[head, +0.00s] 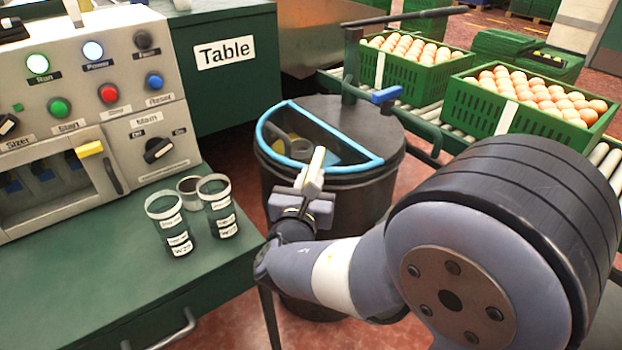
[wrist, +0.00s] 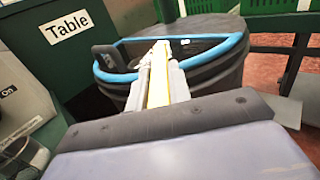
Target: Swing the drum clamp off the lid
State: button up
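The black drum (head: 330,195) stands right of the green table. Its dark lid (head: 352,112) covers the back part of the top. A light-blue rim edges the half-round opening at the front, where grey shapes show inside. A black clamp post (head: 351,70) rises at the lid's far side, with a short arm ending in a blue handle (head: 387,95) over the lid's right side. My gripper (head: 318,158) is over the near rim, apart from the handle. Its pale fingers (wrist: 160,50) look shut together with nothing visible between them. The wrist view shows the blue rim but no blue handle.
Two green crates of eggs (head: 410,75) (head: 535,115) stand on a roller conveyor behind right. Several labelled cups (head: 168,225) and a control panel (head: 95,110) are on the green table (head: 150,270) at left.

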grip_shut()
jog(key=shift+h, duration=0.3)
jog(key=m+g+h+p, duration=0.1)
jog(key=h, duration=0.1)
jog(key=m+h+p, duration=0.2)
jog(key=shift+w+a+r+g, duration=0.15)
jog(key=shift+a+g, duration=0.25)
jog(key=shift+w+a+m+g+h+p, duration=0.1)
jog(key=shift+m+g+h+p, duration=0.6)
jog(key=shift+h, duration=0.2)
jog(key=shift+w+a+m+g+h+p, duration=0.1)
jog(key=shift+m+g+h+p, duration=0.55)
jog(key=shift+m+h, duration=0.2)
jog(key=o, duration=0.5)
grip_release()
